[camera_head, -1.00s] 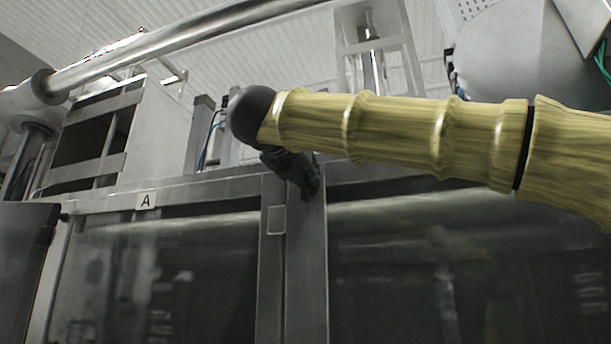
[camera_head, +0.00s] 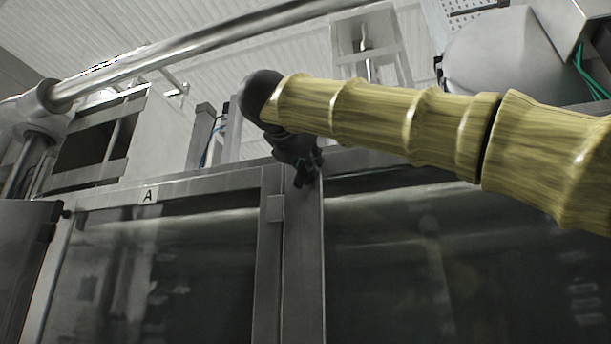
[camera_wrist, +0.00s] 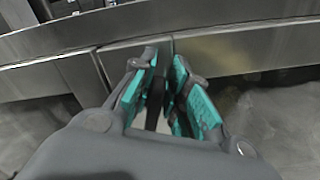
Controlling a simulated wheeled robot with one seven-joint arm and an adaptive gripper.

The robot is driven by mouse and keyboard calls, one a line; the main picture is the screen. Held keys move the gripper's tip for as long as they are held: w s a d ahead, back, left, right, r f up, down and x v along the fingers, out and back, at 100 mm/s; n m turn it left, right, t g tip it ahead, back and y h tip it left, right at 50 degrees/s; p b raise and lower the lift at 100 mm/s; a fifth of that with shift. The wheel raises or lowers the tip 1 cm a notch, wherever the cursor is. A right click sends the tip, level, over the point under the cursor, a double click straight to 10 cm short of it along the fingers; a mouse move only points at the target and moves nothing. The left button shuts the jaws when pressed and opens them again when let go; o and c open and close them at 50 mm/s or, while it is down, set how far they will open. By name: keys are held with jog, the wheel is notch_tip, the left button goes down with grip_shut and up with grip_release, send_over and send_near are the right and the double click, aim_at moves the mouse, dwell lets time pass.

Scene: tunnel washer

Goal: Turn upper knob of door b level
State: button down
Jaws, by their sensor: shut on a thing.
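My gripper (camera_head: 306,170) is at the top of the metal post between the two glass doors. In the wrist view, its two teal-padded fingers (camera_wrist: 168,78) are shut on a dark narrow bar, which I take for the upper knob (camera_wrist: 156,98) of door b. The fingers and the arm hide most of the knob, so its exact angle cannot be told. The right-hand glass door (camera_head: 450,270), with no label in sight, is taken for door b. The left-hand door (camera_head: 160,270) sits below a label "A" (camera_head: 149,196).
A steel pipe (camera_head: 200,42) runs across above the doors. A white frame (camera_head: 368,45) stands behind my arm, and a grey rounded housing (camera_head: 505,55) with green cables is at the upper right. A metal ledge (camera_wrist: 60,72) runs close around the fingers.

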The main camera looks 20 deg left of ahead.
jog(key=shift+d+m+b, duration=0.1)
jog(key=shift+m+b, duration=0.3)
jog(key=shift+m, duration=0.1)
jog(key=shift+f, duration=0.1)
dwell(0.9)
jog(key=c, duration=1.5)
grip_release()
jog(key=s, duration=1.2)
jog(key=shift+a, duration=0.2)
jog(key=shift+w, duration=0.1)
